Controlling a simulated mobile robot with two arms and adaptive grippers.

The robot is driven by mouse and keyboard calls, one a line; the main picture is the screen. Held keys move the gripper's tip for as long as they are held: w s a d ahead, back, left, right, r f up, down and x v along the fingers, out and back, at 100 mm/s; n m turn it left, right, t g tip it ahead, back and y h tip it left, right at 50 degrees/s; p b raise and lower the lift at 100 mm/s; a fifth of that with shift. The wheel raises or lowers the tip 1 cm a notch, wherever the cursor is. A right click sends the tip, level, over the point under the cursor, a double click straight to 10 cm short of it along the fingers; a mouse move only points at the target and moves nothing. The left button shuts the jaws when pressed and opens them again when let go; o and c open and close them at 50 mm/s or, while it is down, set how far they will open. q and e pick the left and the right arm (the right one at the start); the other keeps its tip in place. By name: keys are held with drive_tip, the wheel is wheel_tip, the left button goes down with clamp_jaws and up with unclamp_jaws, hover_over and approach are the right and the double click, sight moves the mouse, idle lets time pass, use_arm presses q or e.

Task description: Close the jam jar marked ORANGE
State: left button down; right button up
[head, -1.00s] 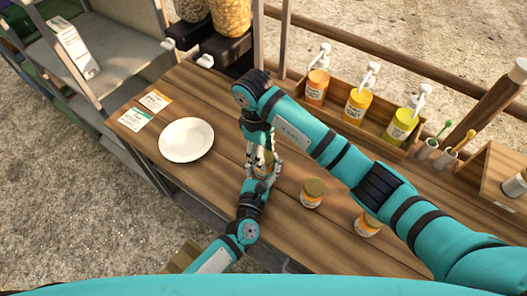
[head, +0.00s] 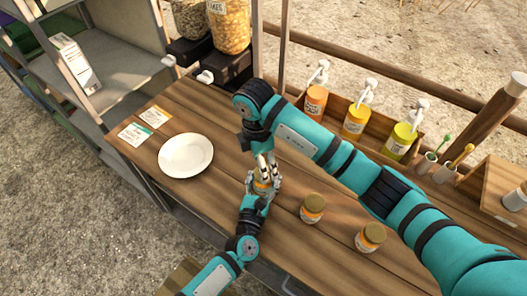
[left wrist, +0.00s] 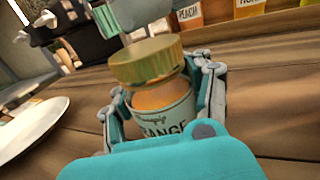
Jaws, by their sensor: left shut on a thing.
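The jam jar (left wrist: 163,108) stands in the left wrist view with orange contents; its label partly reads "...ANGE". A gold lid (left wrist: 147,62) is over its mouth and looks slightly tilted; I cannot tell whether it is seated. My left gripper (head: 261,191) is shut around the jar's body, one finger on each side. My right gripper (head: 264,166) points down from above, close over the lid. Its fingertips are partly hidden, so its hold on the lid is unclear.
Two lidded jars (head: 313,208) and (head: 370,237) stand to the right on the wooden counter (head: 215,215). A white plate (head: 186,155) and cards (head: 135,134) lie left. A rack (head: 340,135) of pump bottles stands behind. My right arm crosses the counter.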

drive_tip(key=n, duration=0.2)
drive_tip(key=r+n, duration=0.1)
drive_tip(key=n, duration=0.2)
drive_tip(key=shift+w+n, duration=0.1)
drive_tip(key=shift+n, duration=0.2)
drive_tip(key=n, duration=0.2)
drive_tip(key=r+n, duration=0.1)
drive_tip(key=n, duration=0.7)
drive_tip(key=shift+r+n, duration=0.3)
drive_tip(key=shift+r, duration=0.05)
drive_tip(key=shift+r+n, duration=0.15)
drive_tip(key=shift+n, duration=1.05)
drive_tip(key=n, duration=0.5)
drive_tip(key=shift+r+y, duration=0.3)
drive_tip(key=shift+r, duration=0.1)
drive_tip(key=n, duration=0.5)
drive_tip(key=shift+s+d+r, duration=0.1)
drive_tip(key=shift+s+r, duration=0.1)
drive_tip(key=shift+r, duration=0.15)
drive_tip(key=n, duration=0.5)
drive_tip(key=shift+s+r, duration=0.1)
drive_tip(key=shift+r, duration=0.2)
drive_tip(key=n, duration=0.4)
drive_tip(key=shift+s+d+r, duration=0.1)
drive_tip(key=shift+s+r, duration=0.1)
drive_tip(key=shift+r, duration=0.05)
